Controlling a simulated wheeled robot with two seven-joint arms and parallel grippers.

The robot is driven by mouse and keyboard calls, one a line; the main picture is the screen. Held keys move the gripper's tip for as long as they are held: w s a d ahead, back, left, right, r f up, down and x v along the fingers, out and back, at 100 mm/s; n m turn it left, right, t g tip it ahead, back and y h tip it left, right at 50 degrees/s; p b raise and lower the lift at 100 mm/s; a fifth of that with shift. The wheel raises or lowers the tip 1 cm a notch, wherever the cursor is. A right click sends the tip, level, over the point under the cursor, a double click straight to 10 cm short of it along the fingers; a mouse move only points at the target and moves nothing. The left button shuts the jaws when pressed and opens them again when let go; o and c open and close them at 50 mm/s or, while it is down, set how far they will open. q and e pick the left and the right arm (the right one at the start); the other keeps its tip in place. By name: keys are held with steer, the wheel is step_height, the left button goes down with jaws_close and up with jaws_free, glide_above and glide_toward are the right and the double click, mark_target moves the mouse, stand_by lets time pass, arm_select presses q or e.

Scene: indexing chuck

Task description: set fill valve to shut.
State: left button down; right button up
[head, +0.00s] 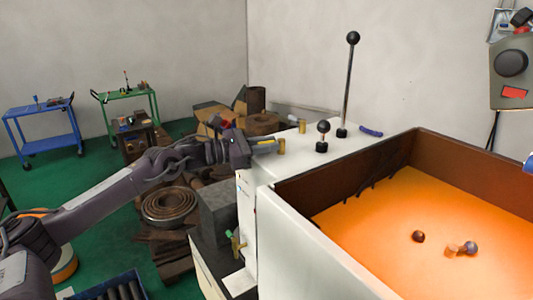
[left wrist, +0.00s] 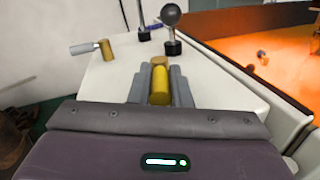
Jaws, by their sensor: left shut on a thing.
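My left gripper (head: 258,145) is at the left edge of the white machine top. It is shut on the yellow handle (left wrist: 159,90) of a brass valve, whose round post (head: 281,146) stands just beyond the fingertips. In the left wrist view, the gripper's fingers (left wrist: 159,86) lie on both sides of this handle, which points back toward my wrist. A second brass post (left wrist: 105,49) with a grey lever stands to the left, apart from the gripper; it also shows in the head view (head: 302,126). I see no label telling which is the fill valve. My right gripper is not in view.
A short black-knobbed lever (head: 322,136) and a tall one (head: 346,80) rise beyond the valve. A blue handle (head: 371,131) lies near them. An open brown-walled bin (head: 290,190) with a glowing orange floor is at right. A small brass fitting (head: 234,243) sits low on the machine.

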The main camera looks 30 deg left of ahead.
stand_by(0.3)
arm_select(q)
steer(key=c, duration=1.3)
jaws_free()
steer(key=shift+c, duration=0.2)
steer(key=shift+a, duration=0.1)
steer(key=shift+s+a+f, duration=0.15)
steer(key=shift+s, duration=0.05)
steer(key=b+v, duration=0.3)
steer(key=shift+a+f, duration=0.25)
steer(key=shift+a, duration=0.15)
steer(key=shift+s+a+r+b, duration=0.15)
steer(key=shift+s+a+b, duration=0.15)
steer(key=shift+s+b, duration=0.25)
steer(key=shift+s+a+r+b, duration=0.1)
steer(key=shift+s+a+b, duration=0.15)
steer(key=shift+s+b, duration=0.35)
steer(key=shift+s+a+r+b, duration=0.15)
steer(key=shift+s+a+b, duration=0.15)
steer(key=shift+s+b, duration=0.25)
